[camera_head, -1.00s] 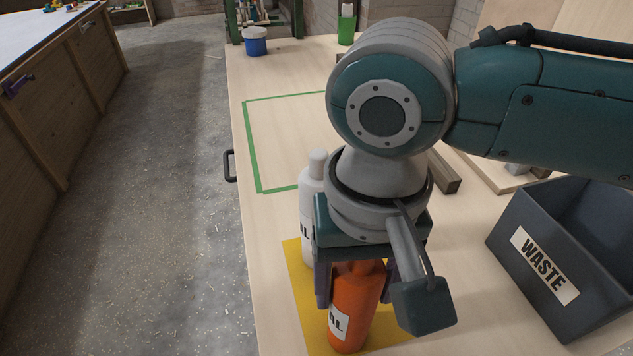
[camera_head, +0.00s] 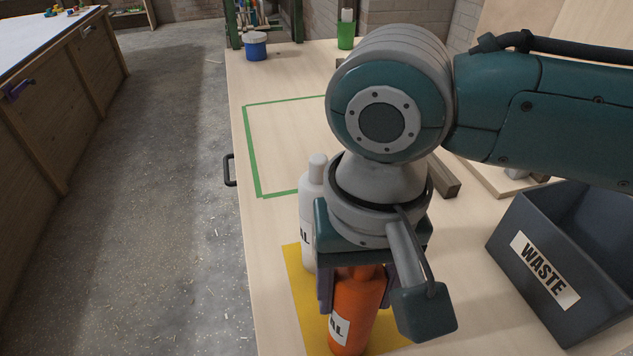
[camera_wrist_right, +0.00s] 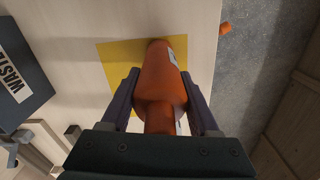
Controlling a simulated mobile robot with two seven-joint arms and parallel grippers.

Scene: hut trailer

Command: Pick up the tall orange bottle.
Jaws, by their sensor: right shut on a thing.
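The tall orange bottle (camera_head: 352,310) has a white label with black letters. It is upright over the yellow mat (camera_head: 301,285). I cannot tell whether its base touches the mat. My right gripper (camera_head: 356,294) points down and is shut on the bottle, one finger on each side. In the right wrist view, the orange bottle (camera_wrist_right: 160,95) lies between the two fingers of the right gripper (camera_wrist_right: 161,92). The bottle's top is partly hidden by the gripper in the head view. My left gripper is not in view.
A white labelled bottle (camera_head: 309,220) stands close behind and left of the orange one, partly hidden by my gripper. A dark WASTE bin (camera_head: 515,275) stands right. A green-taped outline (camera_head: 251,150) and blue tub (camera_head: 255,46) lie farther back. The worktable's left edge is near.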

